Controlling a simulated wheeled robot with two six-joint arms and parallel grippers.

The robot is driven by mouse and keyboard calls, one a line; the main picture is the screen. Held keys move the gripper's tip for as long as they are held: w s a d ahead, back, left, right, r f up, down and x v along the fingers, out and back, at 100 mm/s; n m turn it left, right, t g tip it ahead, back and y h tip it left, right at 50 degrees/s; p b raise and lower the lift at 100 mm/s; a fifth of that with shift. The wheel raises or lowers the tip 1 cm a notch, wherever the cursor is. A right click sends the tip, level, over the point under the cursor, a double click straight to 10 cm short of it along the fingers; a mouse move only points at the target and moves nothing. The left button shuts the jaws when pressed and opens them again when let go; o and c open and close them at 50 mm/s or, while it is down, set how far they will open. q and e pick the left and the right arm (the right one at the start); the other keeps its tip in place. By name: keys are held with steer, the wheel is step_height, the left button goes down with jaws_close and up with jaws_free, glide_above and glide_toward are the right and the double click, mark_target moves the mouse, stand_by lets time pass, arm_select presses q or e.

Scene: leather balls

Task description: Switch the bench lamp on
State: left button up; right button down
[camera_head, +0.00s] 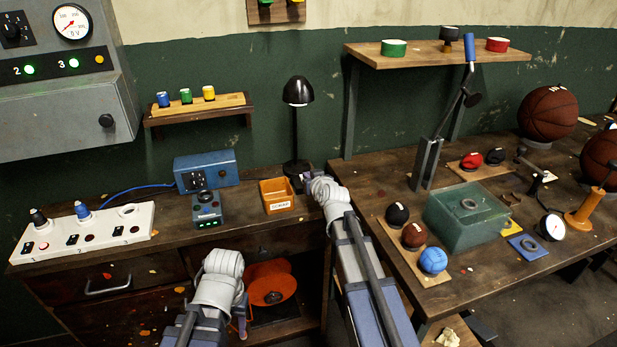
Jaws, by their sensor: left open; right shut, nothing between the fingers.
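The black bench lamp (297,92) stands upright at the back of the left bench, its shade tipped forward and its round base on the wood. No glow shows from the shade. My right gripper (302,181) is shut and empty, right at the front right of the lamp's base; I cannot tell whether it touches it. The lamp's switch is not clearly visible; my gripper and wrist cover part of that area. My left gripper (241,322) is open, low in front of the bench's open shelf, well away from the lamp, and partly hidden by my wrist.
An orange bin (277,195) sits just left of the lamp base. A blue box (206,170), a small device with green lights (207,209) and a white socket strip (84,232) lie further left. An orange reel (270,284) is in the shelf. The right bench (470,290) carries balls and a glassy green block (466,216).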

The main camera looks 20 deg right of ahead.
steer(key=shift+r+p, duration=0.6)
steer(key=shift+r, duration=0.15)
steer(key=p+v, duration=0.3)
steer(key=v, duration=0.8)
steer(key=shift+f, duration=0.2)
